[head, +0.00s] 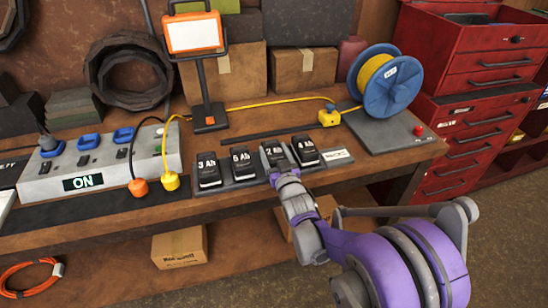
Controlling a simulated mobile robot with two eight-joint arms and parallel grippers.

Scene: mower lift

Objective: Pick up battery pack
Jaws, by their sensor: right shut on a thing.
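Several black battery packs with white labels stand in a row on a dark rack (239,184) on the workbench. The labels read 3 Ah on one pack (208,172), 6 Ah on another (241,164) and 4 Ah on the pack at the right (305,151). A pack whose label seems to read 2 (272,150) stands between the last two, partly hidden by my gripper. My right gripper (284,163) is shut on this pack, which appears level with its neighbours. Whether it is clear of the rack is hidden. My left gripper is not in view.
A power strip (95,165) showing ON, with orange and yellow plugs, lies to the left. A work light (205,75) stands behind the packs. A blue cable reel (388,85) with yellow cable is at right, near a red tool cabinet (475,100).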

